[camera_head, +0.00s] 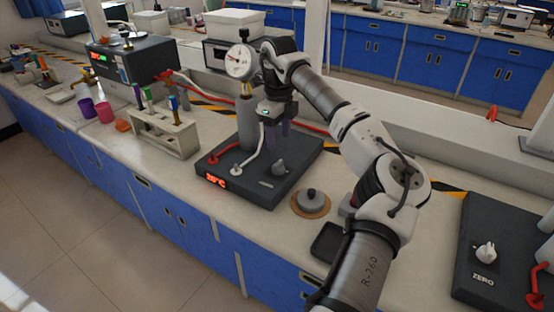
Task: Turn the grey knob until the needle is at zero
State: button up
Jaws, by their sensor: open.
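A round white dial gauge (240,62) sits on a brass stem above a grey cylinder on the same box. Its needle is too small to read surely. Another pale knob (486,252), marked ZERO, is on a second black box (465,285) at the right.
A red hose and a white hose (252,157) run over the box left of the knob. A grey lidded disc (311,197) on a brown base and a black tray (328,242) lie to the right. A pale tube rack (165,136) stands left; pink and purple cups are beyond it.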

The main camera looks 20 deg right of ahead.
aim_at(278, 162)
notch_tip(278, 162, down, 9)
jog(key=shift+a+f+p, duration=0.1)
jog(key=shift+p, duration=0.65)
jog(key=c, duration=1)
jog(key=shift+m, duration=0.4)
jog(key=m+b, duration=0.1)
jog(key=m, duration=0.2)
jog(key=shift+m+b, duration=0.3)
jog(key=shift+m, duration=0.1)
jog(key=shift+m+b, duration=0.5)
jog(key=shift+m, duration=1.6)
jog(key=shift+w, duration=0.1)
